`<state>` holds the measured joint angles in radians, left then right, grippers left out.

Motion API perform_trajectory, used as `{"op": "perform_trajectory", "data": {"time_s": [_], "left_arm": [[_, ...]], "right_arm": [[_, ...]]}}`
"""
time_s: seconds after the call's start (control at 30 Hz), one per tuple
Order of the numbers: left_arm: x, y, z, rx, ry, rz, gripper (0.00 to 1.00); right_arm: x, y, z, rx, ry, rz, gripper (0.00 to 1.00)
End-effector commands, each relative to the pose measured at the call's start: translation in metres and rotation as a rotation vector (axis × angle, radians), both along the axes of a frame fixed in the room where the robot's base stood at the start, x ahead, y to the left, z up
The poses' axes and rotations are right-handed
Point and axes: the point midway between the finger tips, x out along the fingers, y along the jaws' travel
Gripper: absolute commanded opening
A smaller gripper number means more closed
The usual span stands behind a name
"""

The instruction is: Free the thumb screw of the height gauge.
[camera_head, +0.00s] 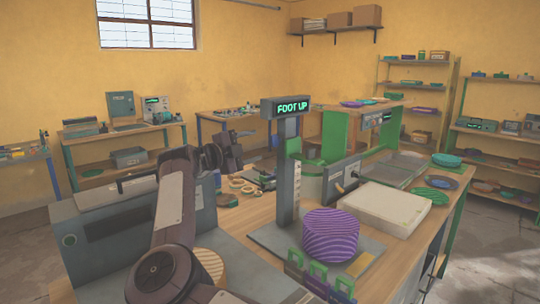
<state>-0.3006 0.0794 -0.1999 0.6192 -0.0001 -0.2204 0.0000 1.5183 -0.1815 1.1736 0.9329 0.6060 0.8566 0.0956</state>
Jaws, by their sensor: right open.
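The height gauge (288,185) stands upright on the bench, a dark grey column on a flat grey base. A grey block with a small dark knob (355,175) is to the right of the column; I cannot tell whether this is the thumb screw. A purple ribbed round stack (330,234) sits on the base, right of the column. My right gripper (232,152) is open, left of the column and apart from it. My left gripper is not in view.
A pale slab (385,207) lies on the bench (250,212) to the right. A large grey case (105,225) stands at the left. Green U-shaped pieces (318,272) are in front of the stack. Small rings (240,184) lie behind the column at left.

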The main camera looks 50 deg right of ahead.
Motion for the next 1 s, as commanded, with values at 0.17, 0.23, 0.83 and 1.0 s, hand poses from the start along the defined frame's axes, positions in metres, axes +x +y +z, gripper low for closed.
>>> {"op": "perform_trajectory", "data": {"time_s": [0.17,0.23,0.83,1.0], "left_arm": [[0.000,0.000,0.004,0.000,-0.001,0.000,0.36],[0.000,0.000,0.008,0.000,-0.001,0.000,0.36],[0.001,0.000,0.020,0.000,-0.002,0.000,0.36],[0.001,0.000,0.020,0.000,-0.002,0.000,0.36]], "right_arm": [[-0.003,-0.014,0.001,0.000,-0.033,-0.011,0.56],[-0.005,-0.025,0.002,0.001,-0.031,-0.010,0.56],[-0.009,-0.077,-0.001,0.000,-0.028,-0.005,0.56],[-0.010,-0.077,-0.001,0.000,-0.028,-0.005,0.47]]}}
